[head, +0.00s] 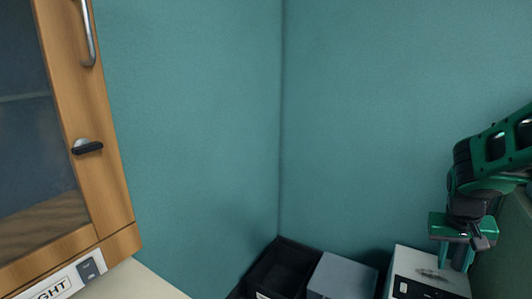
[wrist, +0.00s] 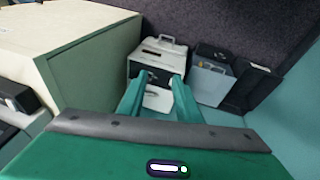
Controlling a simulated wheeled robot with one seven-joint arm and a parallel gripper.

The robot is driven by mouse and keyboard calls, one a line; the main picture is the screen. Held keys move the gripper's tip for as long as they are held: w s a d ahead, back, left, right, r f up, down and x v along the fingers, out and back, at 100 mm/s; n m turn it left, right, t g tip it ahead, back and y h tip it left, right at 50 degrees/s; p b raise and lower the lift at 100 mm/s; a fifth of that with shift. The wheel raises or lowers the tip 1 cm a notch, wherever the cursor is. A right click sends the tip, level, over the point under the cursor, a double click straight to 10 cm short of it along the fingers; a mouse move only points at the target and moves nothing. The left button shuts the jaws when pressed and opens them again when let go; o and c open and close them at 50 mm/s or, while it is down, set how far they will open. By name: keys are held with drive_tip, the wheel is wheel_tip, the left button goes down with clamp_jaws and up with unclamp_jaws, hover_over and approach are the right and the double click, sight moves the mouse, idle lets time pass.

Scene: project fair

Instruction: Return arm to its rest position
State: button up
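My arm is green and comes in from the right edge of the head view. My gripper (head: 452,262) points down above a white box (head: 430,285) that has a dark front strip. In the wrist view my gripper (wrist: 160,78) shows two green fingers with a gap between them. They are apart and nothing is held. The white box (wrist: 158,50) with a handle shows beyond the fingertips. I cannot tell how far the fingertips are from it.
A grey box (head: 343,275) and a black bin (head: 283,268) stand left of the white box, near the teal wall corner. A wooden glass-door cabinet (head: 85,140) fills the left. A large pale box (wrist: 75,50) with a green side stands close in the wrist view.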

drive_tip(key=s+a+r+y, duration=0.1)
drive_tip(key=s+a, duration=0.3)
drive_tip(key=s, duration=0.5)
drive_tip(key=s+a+r+g+y, duration=0.1)
drive_tip(key=s+a+r+y, duration=0.1)
drive_tip(key=s+a, duration=0.3)
drive_tip(key=s+r, duration=0.1)
drive_tip(key=s, duration=0.2)
drive_tip(key=shift+s, duration=0.4)
drive_tip(key=shift+w+f, duration=0.2)
drive_tip(key=shift+w, duration=0.45)
drive_tip(key=shift+a, duration=0.15)
